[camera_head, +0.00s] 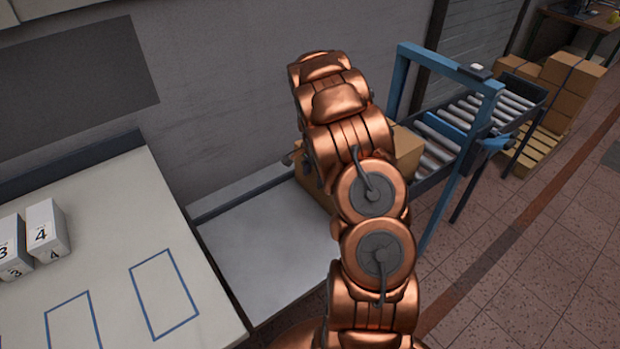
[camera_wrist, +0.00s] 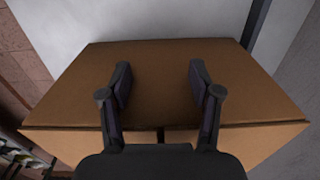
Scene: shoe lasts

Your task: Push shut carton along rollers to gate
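The brown carton (camera_head: 407,150) sits where the white surface meets the rollers (camera_head: 437,148), mostly hidden behind my arm in the head view. In the wrist view the carton (camera_wrist: 155,65) shows a flat, closed top. The blue gate frame (camera_head: 448,64) stands over the rollers, just right of the carton. My gripper (camera_wrist: 160,85) has its two fingers apart with nothing between them. They overlap the carton's top and near edge in the wrist view; I cannot tell whether they touch it. In the head view my arm hides most of the gripper.
More rollers (camera_head: 498,104) run on beyond the gate. A worktable (camera_head: 105,215) with blue outlines and numbered white boxes (camera_head: 45,232) stands at left. Stacked cartons (camera_head: 570,85) on a pallet stand at the back right. Bare white surface (camera_head: 260,245) lies left of the carton.

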